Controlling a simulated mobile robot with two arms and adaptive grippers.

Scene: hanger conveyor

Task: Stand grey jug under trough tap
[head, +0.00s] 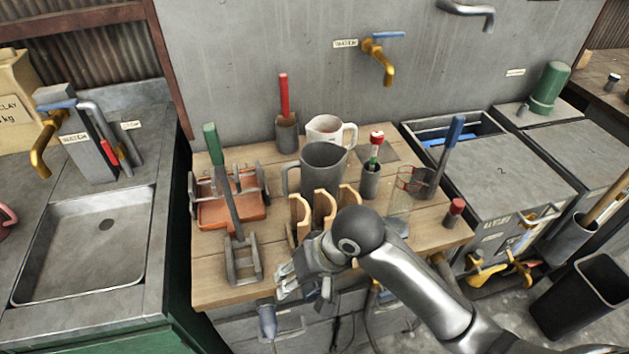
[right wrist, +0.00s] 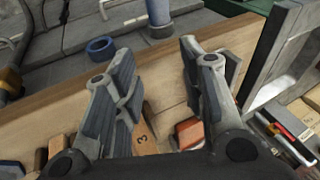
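The grey jug (head: 322,172) stands upright on the wooden table, its handle to the left. Orange-brown wooden pieces stand in front of it. A brass tap with a blue lever (head: 383,62) sticks out of the back wall above the table. Another brass tap with a blue lever (head: 46,143) is beside the metal basin (head: 85,292) at the left. The labels are too small to tell which is the trough tap. My right gripper (head: 289,281) is at the table's front edge, apart from the jug. Its fingers are spread and empty in the right wrist view (right wrist: 158,75). My left gripper is out of view.
A white jug (head: 325,132) stands just behind the grey one. A rack with a terracotta tray (head: 232,212) stands left of it. A wire whisk (head: 410,180) and a red-topped tube (head: 375,150) are to the right. A grey spout (head: 480,12) is at the upper right.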

